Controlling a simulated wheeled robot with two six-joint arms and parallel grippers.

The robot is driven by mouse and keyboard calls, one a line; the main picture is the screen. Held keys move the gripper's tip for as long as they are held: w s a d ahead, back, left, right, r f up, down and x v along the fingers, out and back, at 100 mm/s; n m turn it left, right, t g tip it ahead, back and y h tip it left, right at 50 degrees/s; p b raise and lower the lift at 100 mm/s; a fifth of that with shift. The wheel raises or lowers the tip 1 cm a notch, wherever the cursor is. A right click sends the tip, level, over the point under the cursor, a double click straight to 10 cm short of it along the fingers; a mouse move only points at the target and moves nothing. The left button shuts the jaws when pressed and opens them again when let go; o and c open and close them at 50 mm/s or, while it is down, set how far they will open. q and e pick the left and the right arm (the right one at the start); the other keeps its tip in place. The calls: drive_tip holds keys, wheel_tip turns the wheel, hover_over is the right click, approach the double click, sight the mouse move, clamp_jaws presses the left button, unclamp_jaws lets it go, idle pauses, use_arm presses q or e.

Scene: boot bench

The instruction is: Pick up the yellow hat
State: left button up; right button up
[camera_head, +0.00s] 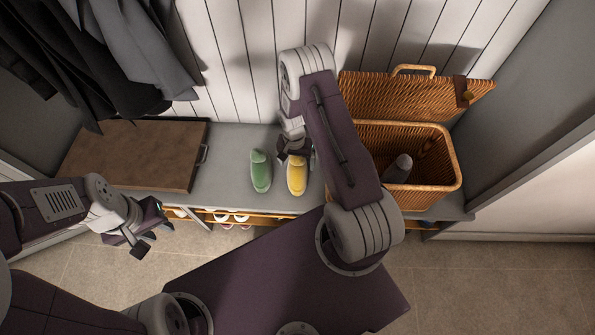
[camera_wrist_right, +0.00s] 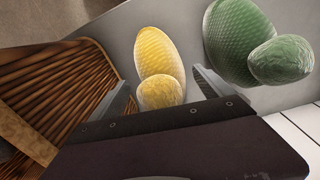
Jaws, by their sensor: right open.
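The yellow hat (camera_head: 297,183) lies on the grey bench, just right of a green hat (camera_head: 260,172). In the right wrist view the yellow hat (camera_wrist_right: 160,52) has a textured long body and a rounded lump at its near end. My right gripper (camera_head: 295,153) is over the wall-side end of the yellow hat. In its wrist view the right gripper (camera_wrist_right: 163,90) is open, with the yellow hat's near end showing between its fingers and no visible grip on it. My left gripper (camera_head: 150,240) is open and empty, in front of the bench at the left.
An open wicker basket (camera_head: 455,170) stands right of the hats with a grey item (camera_head: 398,168) inside; its wall is close to my right gripper. A brown-topped box (camera_head: 135,153) sits left on the bench (camera_head: 225,150). Dark coats (camera_head: 95,55) hang above; shoes are below.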

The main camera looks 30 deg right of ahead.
drive_tip(key=shift+f, duration=0.9)
drive_tip(key=shift+r, duration=0.1)
drive_tip(key=c, duration=2)
